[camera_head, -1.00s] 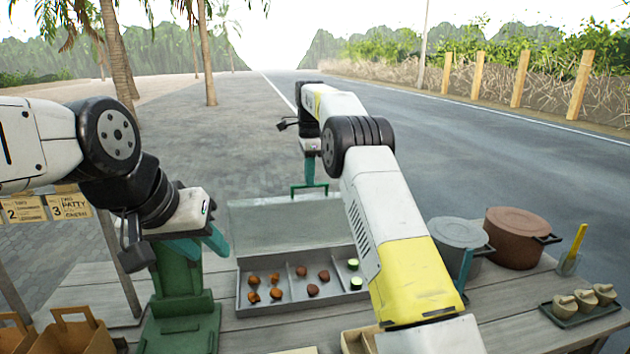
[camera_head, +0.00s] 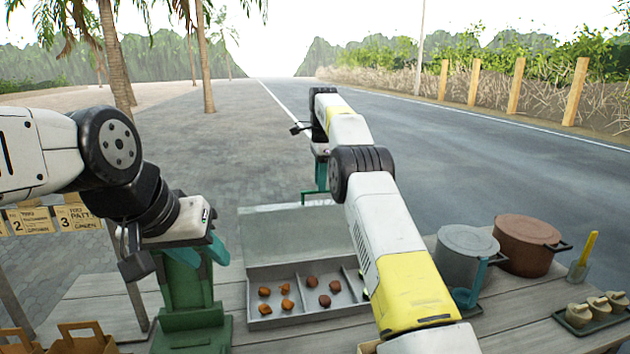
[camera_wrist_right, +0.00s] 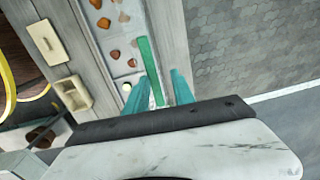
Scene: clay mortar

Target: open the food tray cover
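The grey food tray (camera_head: 262,318) stands on the wooden table, with several food pieces in its compartments. Its cover (camera_head: 290,236) is raised and leans back behind the tray; my right arm hides its right side. My right gripper (camera_head: 320,180) is at the cover's far edge by the handle. In the right wrist view my right gripper (camera_wrist_right: 166,82) has its teal fingers apart, on either side of the green handle (camera_wrist_right: 146,58), with a gap visible on one side. My left gripper (camera_head: 200,250) has its fingers apart near the green stand, left of the tray, with nothing seen held.
The green stand (camera_head: 190,318) is left of the tray. A grey pot (camera_head: 462,268) and a brown pot (camera_head: 528,250) stand at the right. A small dark tray (camera_head: 590,318) with cups is at front right. Paper bags (camera_head: 85,342) are at front left.

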